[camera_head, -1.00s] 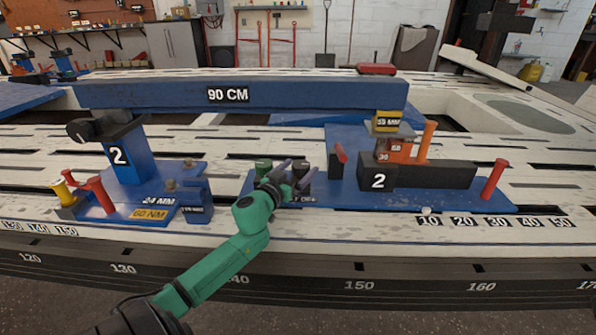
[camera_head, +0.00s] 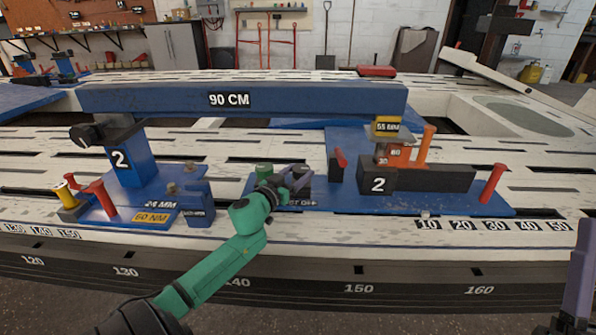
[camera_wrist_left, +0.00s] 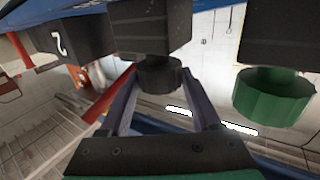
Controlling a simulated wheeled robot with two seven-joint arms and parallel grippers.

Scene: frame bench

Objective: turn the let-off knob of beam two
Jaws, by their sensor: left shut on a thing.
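The let-off knob is a short black knob (camera_head: 304,170) on the blue base plate of beam two, with a partly hidden "LET OFF" label (camera_head: 301,203) below it. It also shows in the left wrist view as a black knob (camera_wrist_left: 160,75) under a dark block. My left gripper (camera_head: 296,180) is shut on it, with one grey-purple finger on each side, also in the wrist view (camera_wrist_left: 160,92). The fingers hide part of the knob in the head view. A grey-purple piece of my right gripper (camera_head: 579,275) shows at the right edge; its jaw opening cannot be seen.
A green knob (camera_head: 264,169) stands close left of the black one, also in the wrist view (camera_wrist_left: 273,95). A red lever (camera_head: 341,158) and a black block marked 2 (camera_head: 377,182) are to the right. The blue 90 CM beam (camera_head: 250,100) spans behind.

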